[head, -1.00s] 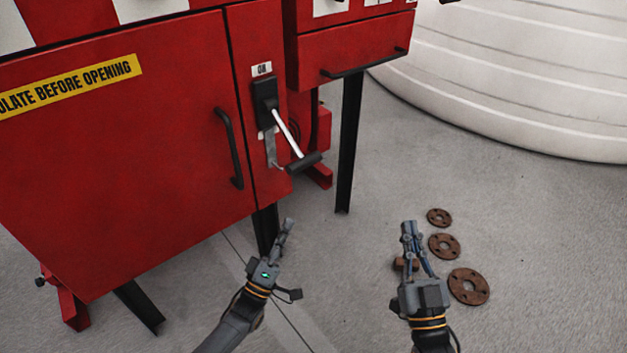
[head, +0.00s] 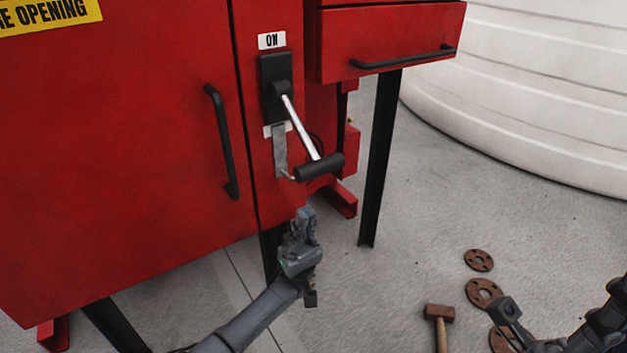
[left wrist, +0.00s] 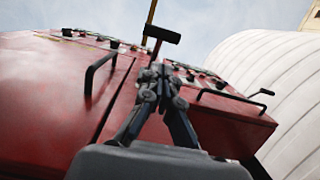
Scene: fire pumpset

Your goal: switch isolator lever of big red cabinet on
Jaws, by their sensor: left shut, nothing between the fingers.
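The big red cabinet (head: 120,150) fills the left of the head view. Its isolator lever (head: 301,127) has a silver rod and a black crossbar grip, and slants down to the right from a black mount, below an "ON" label (head: 271,40). A grey metal bracket (head: 280,152) hangs beside the rod. My left gripper (head: 304,213) is shut and empty, just below the grip and apart from it. In the left wrist view, the shut fingers (left wrist: 160,70) point up toward the dark lever grip (left wrist: 162,34). My right gripper (head: 507,312) is partly visible at lower right; its fingers are unclear.
A black door handle (head: 222,142) stands left of the lever. A second red box with a black handle (head: 403,57) and a dark leg (head: 379,160) is to the right. A hammer (head: 439,314) and rusty flanges (head: 479,260) lie on the floor. A white tank (head: 540,100) stands behind.

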